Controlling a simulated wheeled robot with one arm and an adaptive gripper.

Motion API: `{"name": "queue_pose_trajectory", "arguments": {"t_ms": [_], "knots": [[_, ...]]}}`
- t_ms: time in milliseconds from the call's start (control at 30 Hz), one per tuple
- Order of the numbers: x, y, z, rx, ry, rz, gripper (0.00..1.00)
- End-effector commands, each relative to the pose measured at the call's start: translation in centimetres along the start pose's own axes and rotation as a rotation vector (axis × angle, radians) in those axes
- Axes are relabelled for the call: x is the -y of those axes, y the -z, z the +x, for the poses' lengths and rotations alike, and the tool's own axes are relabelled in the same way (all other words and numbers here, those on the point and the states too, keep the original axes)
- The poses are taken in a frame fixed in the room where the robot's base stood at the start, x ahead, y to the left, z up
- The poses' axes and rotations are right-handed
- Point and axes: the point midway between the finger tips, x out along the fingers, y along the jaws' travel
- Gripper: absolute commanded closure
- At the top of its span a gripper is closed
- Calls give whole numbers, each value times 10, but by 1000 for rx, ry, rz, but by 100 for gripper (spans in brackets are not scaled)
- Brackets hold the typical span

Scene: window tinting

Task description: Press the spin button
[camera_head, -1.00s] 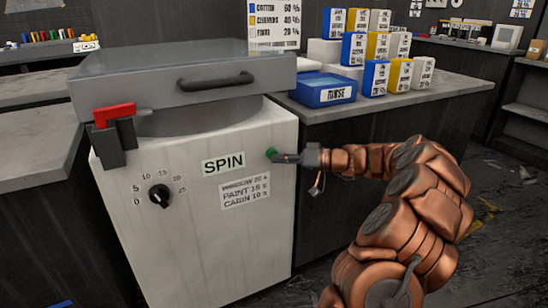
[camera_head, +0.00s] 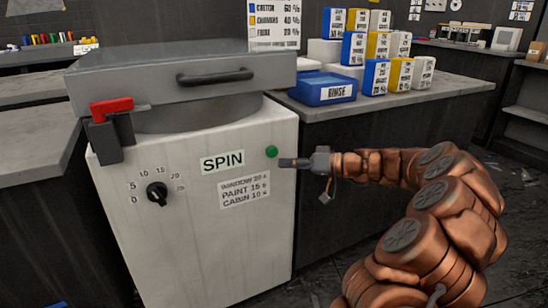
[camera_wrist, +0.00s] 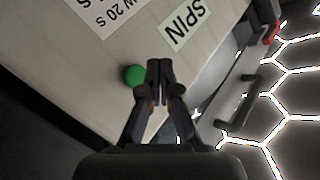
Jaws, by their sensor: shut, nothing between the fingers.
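The green spin button (camera_head: 271,152) sits on the front of the white machine (camera_head: 215,250), to the right of the SPIN label (camera_head: 222,162). It also shows in the wrist view (camera_wrist: 133,75), just left of my fingertips. My gripper (camera_head: 284,162) is shut and empty. Its tips are just right of and slightly below the button in the head view. The button is fully visible there, and a small gap shows between it and the tips. I cannot tell whether the button is pressed in.
A black dial (camera_head: 157,193) is at the machine's left. The grey lid (camera_head: 180,80) with a dark handle is down, and a red-handled latch (camera_head: 111,107) is at its left. A counter with a blue RINSE tray (camera_head: 323,89) stands right of the machine.

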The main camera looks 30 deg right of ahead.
Motion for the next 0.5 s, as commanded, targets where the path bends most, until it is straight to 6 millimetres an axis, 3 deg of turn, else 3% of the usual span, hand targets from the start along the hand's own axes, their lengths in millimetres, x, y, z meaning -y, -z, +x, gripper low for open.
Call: {"name": "queue_pose_trajectory", "arguments": {"t_ms": [500], "knots": [[7, -8, -10, 1, 0, 1, 100]]}}
